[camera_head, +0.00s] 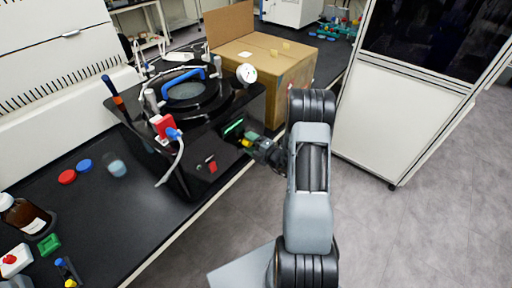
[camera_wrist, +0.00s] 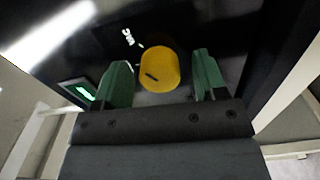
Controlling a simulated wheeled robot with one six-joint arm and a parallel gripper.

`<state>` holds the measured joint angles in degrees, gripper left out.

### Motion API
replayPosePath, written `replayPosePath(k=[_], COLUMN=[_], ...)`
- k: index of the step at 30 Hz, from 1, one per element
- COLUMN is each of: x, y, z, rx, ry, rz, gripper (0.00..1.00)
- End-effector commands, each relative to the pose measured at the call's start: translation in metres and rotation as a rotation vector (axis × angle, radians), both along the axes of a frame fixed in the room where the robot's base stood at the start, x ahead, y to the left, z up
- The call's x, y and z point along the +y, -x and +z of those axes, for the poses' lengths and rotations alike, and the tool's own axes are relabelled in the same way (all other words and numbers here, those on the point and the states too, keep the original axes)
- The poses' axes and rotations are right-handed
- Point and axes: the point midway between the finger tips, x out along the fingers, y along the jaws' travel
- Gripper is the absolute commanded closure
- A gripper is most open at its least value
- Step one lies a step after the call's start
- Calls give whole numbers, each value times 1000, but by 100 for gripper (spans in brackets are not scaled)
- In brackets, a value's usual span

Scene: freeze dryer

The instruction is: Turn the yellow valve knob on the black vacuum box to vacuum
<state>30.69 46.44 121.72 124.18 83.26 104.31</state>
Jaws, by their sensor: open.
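The yellow valve knob (camera_wrist: 160,70) is on the front face of the black vacuum box (camera_head: 190,165). It carries a short dark mark, and small white lettering shows beside it in the wrist view. My gripper (camera_wrist: 164,82) is open, with one green finger on each side of the knob and a gap visible on both sides. In the head view my gripper (camera_head: 250,142) is at the right end of the box front and mostly hides the knob. A lit green display (camera_head: 233,126) is beside the knob.
A cardboard box (camera_head: 270,75) stands behind the vacuum box. A red connector (camera_head: 164,126) with a white hose hangs at the box's front left. A white cabinet (camera_head: 400,110) stands to the right of my arm. Bottles and caps lie on the bench at left.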

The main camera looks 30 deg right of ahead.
Motion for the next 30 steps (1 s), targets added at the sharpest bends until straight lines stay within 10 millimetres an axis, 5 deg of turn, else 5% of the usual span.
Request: replayPosePath(k=[19,30], x=[-46,-56], y=[101,125], z=[-1,0], rx=[2,0], ry=[-1,-1], rz=[-4,1], gripper=[35,35])
